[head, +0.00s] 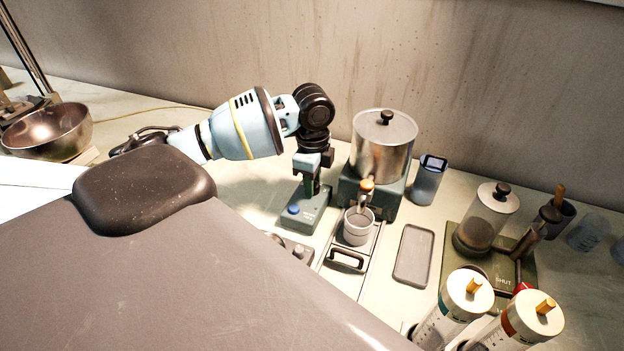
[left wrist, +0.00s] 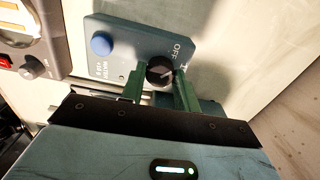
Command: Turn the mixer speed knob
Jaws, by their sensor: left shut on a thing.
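The mixer speed knob (left wrist: 160,71) is a round black dial on a blue-grey control box, with "OFF" printed above it in the left wrist view. The control box (left wrist: 122,45) has a blue button; it also stands on the bench in the head view (head: 300,212). My left gripper (left wrist: 160,88) has its two green fingers on either side of the knob and is shut on it. In the head view my left gripper (head: 311,184) reaches down to the box, and the knob is hidden there. My right gripper is not in view.
A metal pot with lid (head: 384,145) and tap stands right of the box, above a grey cup (head: 358,226). A blue container (head: 429,180) and a grey tray (head: 413,255) are further right. A metal bowl (head: 48,132) is far left.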

